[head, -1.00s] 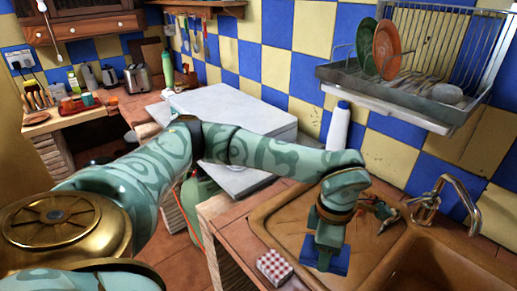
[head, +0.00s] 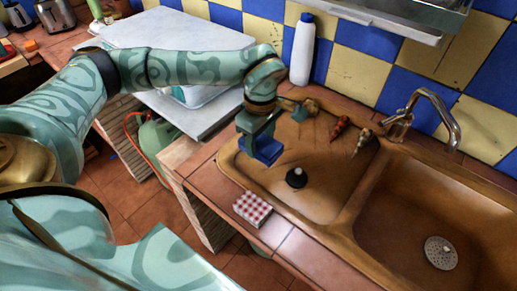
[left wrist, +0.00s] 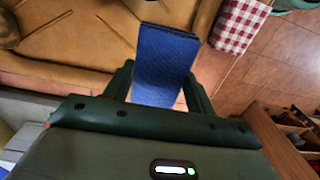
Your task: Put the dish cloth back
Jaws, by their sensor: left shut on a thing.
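My left gripper (head: 258,132) is shut on a blue folded dish cloth (head: 266,152) and holds it above the left end of the sink's drainboard (head: 300,205). In the left wrist view the blue cloth (left wrist: 165,60) sticks out between the two fingers (left wrist: 158,85). A second folded cloth with red and white checks (head: 252,208) lies on the tiled counter edge in front of the drainboard; it also shows at the top right of the left wrist view (left wrist: 240,22). My right gripper is not in view.
A white bottle (head: 302,50) stands behind the drainboard. A small dark round object (head: 296,178) and several shell-like items (head: 340,127) lie on the drainboard. The tap (head: 425,105) and sink bowl (head: 400,220) are at right. A dish rack (head: 410,14) hangs above.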

